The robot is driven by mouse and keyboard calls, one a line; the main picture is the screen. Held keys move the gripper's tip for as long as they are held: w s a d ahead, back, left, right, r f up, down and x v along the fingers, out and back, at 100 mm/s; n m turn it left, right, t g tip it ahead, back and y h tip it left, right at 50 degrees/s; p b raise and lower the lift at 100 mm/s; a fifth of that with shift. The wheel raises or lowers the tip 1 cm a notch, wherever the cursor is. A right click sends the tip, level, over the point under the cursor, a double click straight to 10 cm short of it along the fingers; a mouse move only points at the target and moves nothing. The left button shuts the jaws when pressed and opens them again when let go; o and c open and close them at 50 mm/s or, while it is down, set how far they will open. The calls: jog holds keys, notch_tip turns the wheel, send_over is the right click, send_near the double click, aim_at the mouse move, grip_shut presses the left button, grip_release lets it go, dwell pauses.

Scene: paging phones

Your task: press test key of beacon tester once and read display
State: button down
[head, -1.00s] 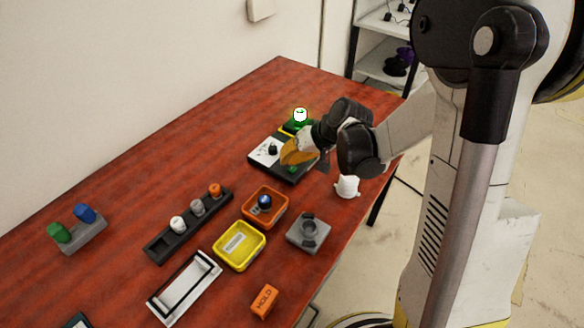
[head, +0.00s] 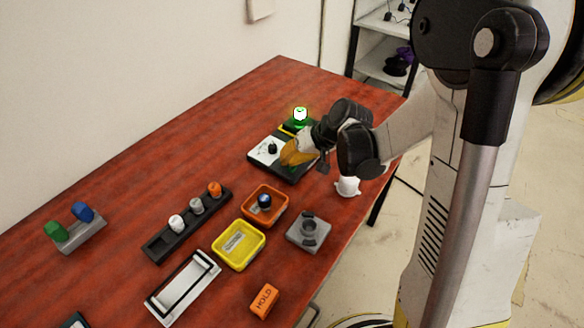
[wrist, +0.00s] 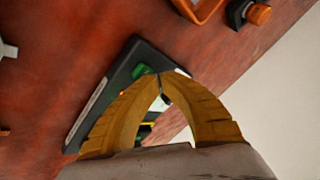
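The beacon tester (head: 268,170) is a dark box with a white panel and a black knob, towards the far end of the red table. A glowing white-and-green beacon (head: 300,115) stands at its back. My gripper (head: 287,161) is over the tester's right part, with yellow fingers pointing down. In the wrist view, the fingertips (wrist: 159,76) meet with nothing between them. A green key (wrist: 139,72) shows right beside the tips on the tester (wrist: 104,100); I cannot tell whether they touch it. The fingers hide much of the tester's face, and no display reading is legible.
A white beacon (head: 347,186) stands near the table's right edge. Nearer are an orange tray (head: 250,205), a yellow tray (head: 219,246), a grey socket block (head: 297,236), a dark rack (head: 158,251) and an orange HOLD block (head: 265,300).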

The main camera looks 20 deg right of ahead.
jog(key=shift+f+b, duration=0.45)
dwell(0.6)
jog(key=shift+r, duration=0.1)
jog(key=shift+r+p, duration=0.65)
jog(key=shift+r, duration=0.15)
jog(key=shift+r+p, duration=1.85)
jog(key=shift+r, duration=0.65)
